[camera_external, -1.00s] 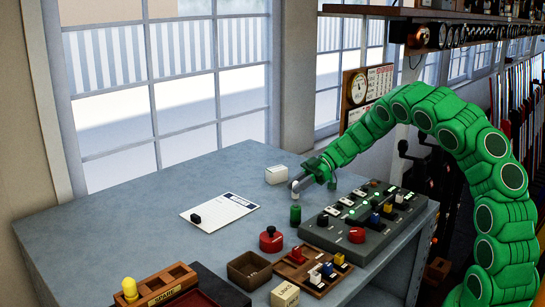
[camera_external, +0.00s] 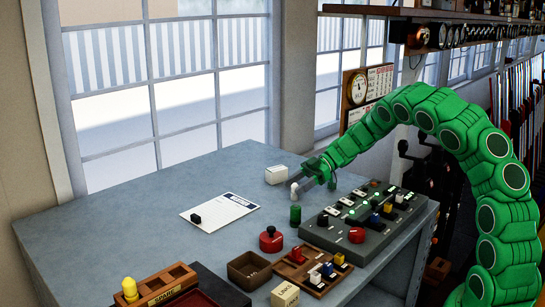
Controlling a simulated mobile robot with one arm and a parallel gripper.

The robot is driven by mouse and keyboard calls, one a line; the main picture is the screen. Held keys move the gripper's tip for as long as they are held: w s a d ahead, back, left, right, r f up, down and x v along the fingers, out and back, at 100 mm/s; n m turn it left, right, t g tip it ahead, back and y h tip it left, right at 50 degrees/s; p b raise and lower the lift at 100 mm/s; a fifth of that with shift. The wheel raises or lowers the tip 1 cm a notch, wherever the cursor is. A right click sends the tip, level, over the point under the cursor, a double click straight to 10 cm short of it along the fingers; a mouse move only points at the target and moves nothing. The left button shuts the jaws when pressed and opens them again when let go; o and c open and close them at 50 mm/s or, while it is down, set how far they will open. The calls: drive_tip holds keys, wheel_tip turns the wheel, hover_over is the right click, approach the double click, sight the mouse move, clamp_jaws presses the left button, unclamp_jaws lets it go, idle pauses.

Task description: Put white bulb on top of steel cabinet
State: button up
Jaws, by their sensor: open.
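The small white bulb (camera_external: 294,190) is at the fingertips of my gripper (camera_external: 297,185), behind a small green cylinder (camera_external: 295,215). I cannot tell whether the bulb stands on the surface or on something else. The grey, metal-looking worktop (camera_external: 130,215) has a side face below its right edge and may be the steel cabinet; no other cabinet is clear.
A grey control panel (camera_external: 335,238) with knobs lies to the right. A red knob-like piece (camera_external: 271,240), an open brown box (camera_external: 249,271) and a wooden tray (camera_external: 340,269) lie in front. The worktop's left part is mostly clear.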

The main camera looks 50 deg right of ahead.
sight(301, 199)
drive_tip(key=f, duration=0.1)
drive_tip(key=s+f, duration=0.1)
drive_tip(key=f, duration=0.1)
drive_tip(key=shift+s+f, duration=0.1)
drive_tip(key=shift+f, duration=0.05)
drive_tip(key=shift+d, duration=0.25)
drive_tip(key=d+r, duration=0.1)
drive_tip(key=r, duration=0.1)
drive_tip(key=d+r, duration=0.1)
drive_tip(key=shift+d+r, duration=0.35)
wheel_tip(301, 199, up, 8)
drive_tip(key=shift+w+a+f, duration=0.2)
drive_tip(key=shift+a, duration=0.05)
